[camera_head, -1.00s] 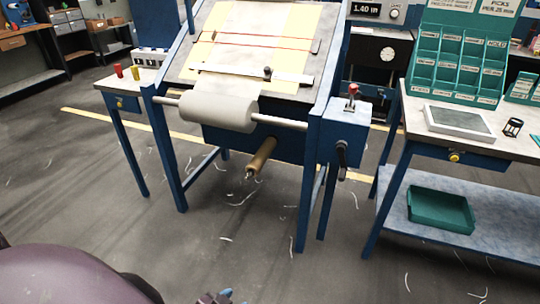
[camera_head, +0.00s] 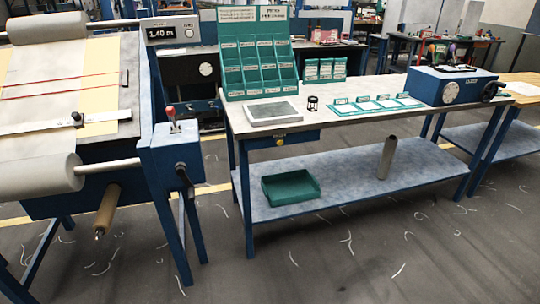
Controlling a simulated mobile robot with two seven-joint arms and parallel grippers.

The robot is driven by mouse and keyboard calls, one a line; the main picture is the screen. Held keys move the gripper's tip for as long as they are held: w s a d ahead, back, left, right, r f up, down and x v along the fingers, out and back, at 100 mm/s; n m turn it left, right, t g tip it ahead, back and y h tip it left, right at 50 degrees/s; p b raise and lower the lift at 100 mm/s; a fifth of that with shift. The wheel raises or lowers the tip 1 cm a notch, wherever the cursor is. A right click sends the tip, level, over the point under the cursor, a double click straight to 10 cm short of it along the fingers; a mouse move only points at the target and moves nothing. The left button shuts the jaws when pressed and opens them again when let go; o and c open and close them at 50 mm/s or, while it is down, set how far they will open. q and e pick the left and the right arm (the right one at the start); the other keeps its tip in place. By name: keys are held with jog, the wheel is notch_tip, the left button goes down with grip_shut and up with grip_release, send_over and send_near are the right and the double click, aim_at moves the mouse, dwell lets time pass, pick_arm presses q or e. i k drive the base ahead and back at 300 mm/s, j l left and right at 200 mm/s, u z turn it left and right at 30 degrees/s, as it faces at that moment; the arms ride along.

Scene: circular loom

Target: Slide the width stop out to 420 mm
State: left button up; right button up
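No part is clearly marked as the width stop. A dark knob (camera_head: 77,119) sits on a pale ruler-like bar (camera_head: 40,130) across the sloped board of the blue machine at the left; it may be the stop, but I cannot tell. The bar's markings are too small to read. A blue unit (camera_head: 452,87) with a round dial and a black side crank stands on the far right of the workbench. No millimetre scale is legible on it. Neither of my grippers shows in this view.
The long workbench (camera_head: 365,125) holds a green pigeonhole rack (camera_head: 258,75), a framed grey panel (camera_head: 271,113), a small black stamp-like item (camera_head: 313,103) and several green-edged cards. Its lower shelf holds a green tray (camera_head: 290,188) and a grey tube (camera_head: 387,157). The floor in front is open, with scattered thread scraps.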

aim_at(79, 117)
jog(key=i+z, duration=0.15)
jog(key=i, duration=0.45)
jog(key=i+z, duration=0.2)
jog(key=i, duration=0.4)
jog(key=i+j+z, duration=0.15)
jog(key=i, duration=0.45)
